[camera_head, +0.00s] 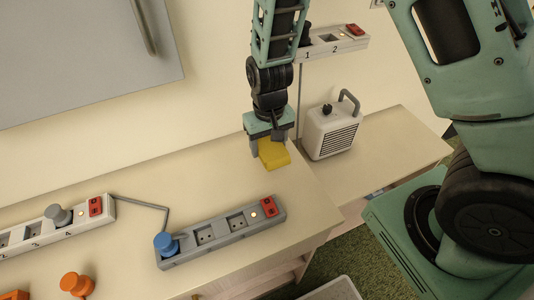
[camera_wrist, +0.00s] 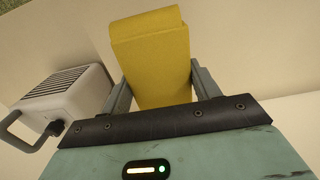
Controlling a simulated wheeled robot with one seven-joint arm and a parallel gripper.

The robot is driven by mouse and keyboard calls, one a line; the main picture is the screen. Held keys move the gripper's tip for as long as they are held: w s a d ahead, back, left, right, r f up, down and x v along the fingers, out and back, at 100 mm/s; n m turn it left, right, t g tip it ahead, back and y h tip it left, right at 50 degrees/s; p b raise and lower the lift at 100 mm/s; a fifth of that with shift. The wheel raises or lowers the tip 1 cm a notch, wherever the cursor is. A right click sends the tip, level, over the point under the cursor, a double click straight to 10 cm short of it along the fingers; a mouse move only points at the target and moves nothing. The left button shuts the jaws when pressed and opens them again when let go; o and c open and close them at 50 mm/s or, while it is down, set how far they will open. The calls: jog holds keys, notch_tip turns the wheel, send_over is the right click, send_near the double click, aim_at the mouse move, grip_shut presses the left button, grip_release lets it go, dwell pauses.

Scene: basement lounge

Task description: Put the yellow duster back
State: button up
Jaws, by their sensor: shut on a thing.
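The yellow duster (camera_head: 273,154) is a small yellow block held between the fingers of my gripper (camera_head: 268,146). In the head view it is at the right end of the long counter, close to the surface; I cannot tell whether it touches it. In the wrist view the duster (camera_wrist: 152,60) fills the space between the two fingers of my gripper (camera_wrist: 152,88), which are shut on its sides. The duster's lower end is hidden behind the gripper's body in that view.
A grey power strip (camera_head: 222,233) with a blue plug (camera_head: 166,244) lies in front. A white strip (camera_head: 60,226) and orange plugs (camera_head: 76,284) are left. The counter's middle (camera_head: 150,180) is clear.

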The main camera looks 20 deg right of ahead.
aim_at(268, 144)
jog(key=shift+f, duration=2.3)
jog(key=shift+f, duration=0.15)
jog(key=o, duration=0.9)
jog(key=shift+o, duration=0.2)
notch_tip(268, 144, up, 12)
jog(key=shift+r+b, duration=0.1)
jog(key=shift+b, duration=0.2)
jog(key=s+a+r+n, duration=0.3)
jog(key=s+r+n, duration=0.1)
jog(key=s, duration=0.6)
jog(key=s+a+r+n, duration=0.3)
jog(key=s+r, duration=0.3)
jog(key=s, duration=0.4)
jog(key=shift+r+n+y, duration=0.25)
jog(key=shift+n+y, duration=0.05)
jog(key=shift+n, duration=0.1)
